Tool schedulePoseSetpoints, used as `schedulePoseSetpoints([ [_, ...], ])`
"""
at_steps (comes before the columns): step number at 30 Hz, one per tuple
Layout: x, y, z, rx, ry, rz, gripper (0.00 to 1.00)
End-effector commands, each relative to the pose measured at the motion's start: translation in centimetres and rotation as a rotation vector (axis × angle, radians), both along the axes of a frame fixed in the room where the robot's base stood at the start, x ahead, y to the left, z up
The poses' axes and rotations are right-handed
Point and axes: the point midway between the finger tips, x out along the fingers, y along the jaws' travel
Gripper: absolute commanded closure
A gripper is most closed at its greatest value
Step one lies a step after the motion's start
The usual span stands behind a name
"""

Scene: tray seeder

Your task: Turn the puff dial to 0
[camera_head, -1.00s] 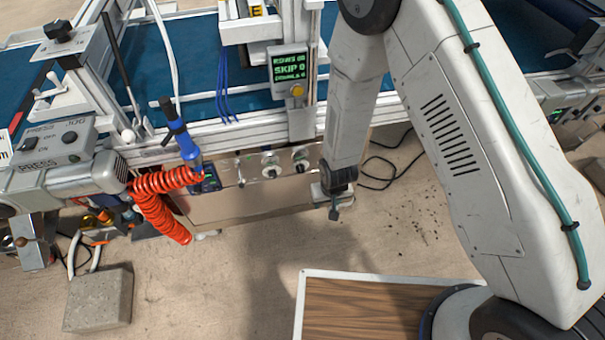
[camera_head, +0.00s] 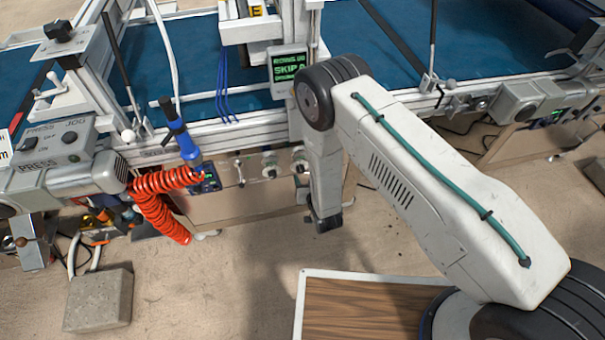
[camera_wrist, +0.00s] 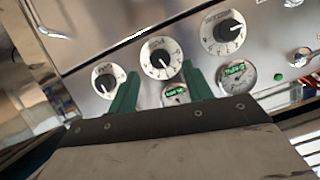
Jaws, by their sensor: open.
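Three round white dials with black knobs sit in a row on a shiny metal panel in the wrist view: a left dial (camera_wrist: 108,80), a middle dial (camera_wrist: 161,57) and a right dial (camera_wrist: 222,32). Their lettering is too blurred to tell which is the puff dial or read its setting. My gripper (camera_wrist: 160,70) is open, its green fingers pointing at the panel. The middle dial shows in the gap between the fingertips; I see no contact. In the head view my arm's end is beside the panel, and the fingers are hidden.
Two small gauges (camera_wrist: 237,76) (camera_wrist: 175,95) sit below the dials, one partly behind a finger. A green button (camera_wrist: 278,77) is at the right. In the head view, a blue-handled tool (camera_head: 180,135) and orange coiled hose (camera_head: 160,190) hang left of the panel. A green-lettered display (camera_head: 288,68) stands above.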

Motion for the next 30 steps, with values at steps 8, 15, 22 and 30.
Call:
schedulePoseSetpoints([
  [8,3.3,1.4,-1.5,0.000,0.001,-0.001,0.50],
  [15,3.9,1.6,-1.7,-0.001,0.002,0.000,0.50],
  [22,3.8,1.6,-1.7,-0.001,0.002,0.000,0.78],
  [30,3.8,1.6,-1.7,-0.006,0.000,0.000,0.94],
])
